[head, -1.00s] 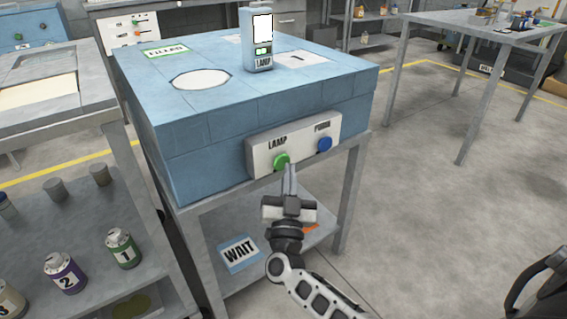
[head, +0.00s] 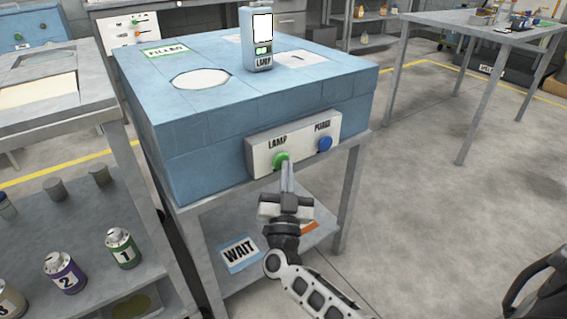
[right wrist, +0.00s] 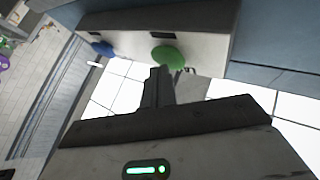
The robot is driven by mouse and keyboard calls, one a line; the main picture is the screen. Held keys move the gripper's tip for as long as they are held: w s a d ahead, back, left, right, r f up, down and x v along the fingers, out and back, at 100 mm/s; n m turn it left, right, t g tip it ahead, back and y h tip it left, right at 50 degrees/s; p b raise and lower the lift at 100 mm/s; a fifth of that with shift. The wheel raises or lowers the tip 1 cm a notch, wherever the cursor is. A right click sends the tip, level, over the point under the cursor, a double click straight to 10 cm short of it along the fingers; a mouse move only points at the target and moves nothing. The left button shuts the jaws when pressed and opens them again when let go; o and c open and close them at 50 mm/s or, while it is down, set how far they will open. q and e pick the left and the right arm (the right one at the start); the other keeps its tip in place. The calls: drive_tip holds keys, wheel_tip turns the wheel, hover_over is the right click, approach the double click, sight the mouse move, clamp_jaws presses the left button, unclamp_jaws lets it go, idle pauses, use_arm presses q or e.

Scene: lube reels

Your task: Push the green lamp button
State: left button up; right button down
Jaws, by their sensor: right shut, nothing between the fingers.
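The green lamp button (head: 281,159) sits under the word LAMP on a white panel (head: 301,146) on the front of the blue bench. It also shows in the right wrist view (right wrist: 168,56). My right gripper (head: 287,164) is shut and empty, its fingertips just below and in front of the green button. In the right wrist view my right gripper (right wrist: 160,70) points at the button's lower edge; I cannot tell whether it touches. The lamp box (head: 258,40) on the bench top shows a bright white screen and a green light.
The blue purge button (head: 325,143) is on the same panel, right of the green one. A lower shelf with a WAIT sign (head: 240,253) is under the bench. Numbered bottles (head: 122,248) stand on the left shelf.

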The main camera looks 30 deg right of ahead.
idle(0.7)
drive_tip(key=shift+s+p, duration=0.4)
drive_tip(key=shift+s, duration=0.05)
drive_tip(key=s+p, duration=0.3)
drive_tip(key=s, duration=0.3)
drive_tip(key=shift+d+p, duration=0.3)
